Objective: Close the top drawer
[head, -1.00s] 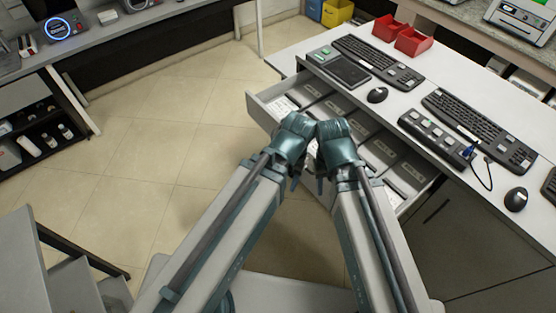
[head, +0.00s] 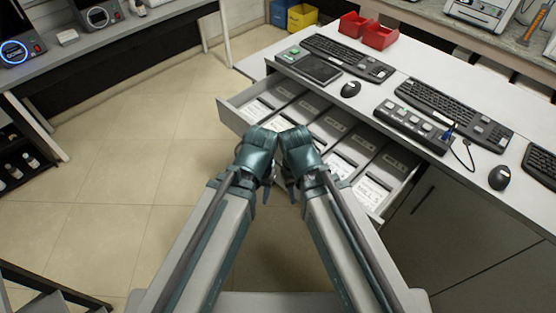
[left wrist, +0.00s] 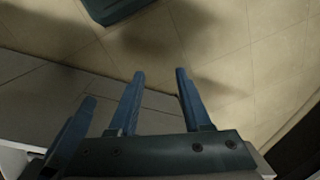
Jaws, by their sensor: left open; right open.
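The top drawer (head: 231,118) is pulled out from under the white desk, its compartments holding white labelled packs. My left gripper (head: 267,188) and my right gripper (head: 291,188) are close together at the front of the drawer, over its middle. Both are open; I see nothing held. Their bodies hide part of the drawer front, and I cannot tell whether they touch it. In the left wrist view, the blue fingers of my left gripper (left wrist: 135,98) are spread and empty above the floor, with a grey panel at the left.
The white desk (head: 340,102) carries keyboards (head: 455,112), mice (head: 351,89), a button box (head: 412,125) and red bins (head: 379,37). A grey cabinet (head: 460,225) stands below it at the right. The tiled floor (head: 120,150) is clear at the left.

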